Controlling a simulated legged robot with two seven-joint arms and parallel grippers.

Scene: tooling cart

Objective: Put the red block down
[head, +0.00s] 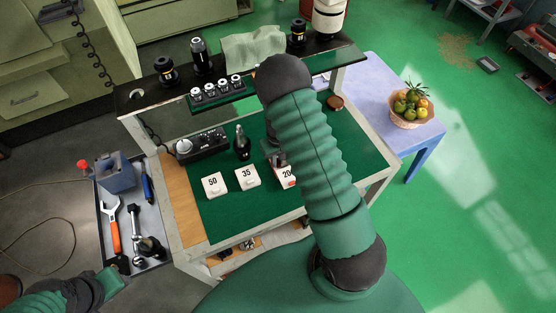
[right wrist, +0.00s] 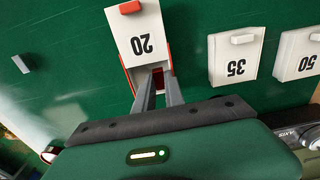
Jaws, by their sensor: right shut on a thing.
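A small red block (right wrist: 157,79) shows between the fingertips of my right gripper (right wrist: 160,88) in the right wrist view. The gripper is shut on it, at the near edge of the white plate marked 20 (right wrist: 140,45). More red shows along the sides of that plate. In the head view the plate marked 20 (head: 283,173) is partly hidden by my right arm, with a spot of red (head: 291,184) at its lower edge. Whether the block touches the plate or green top is unclear. My left arm is at the lower left, its fingers unclear.
White plates marked 35 (head: 247,178) and 50 (head: 214,185) lie left of it on the green cart top (head: 236,221). A black bottle-shaped tool (head: 242,143) and a black box (head: 203,144) stand behind. Bare green surface lies in front of the plates.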

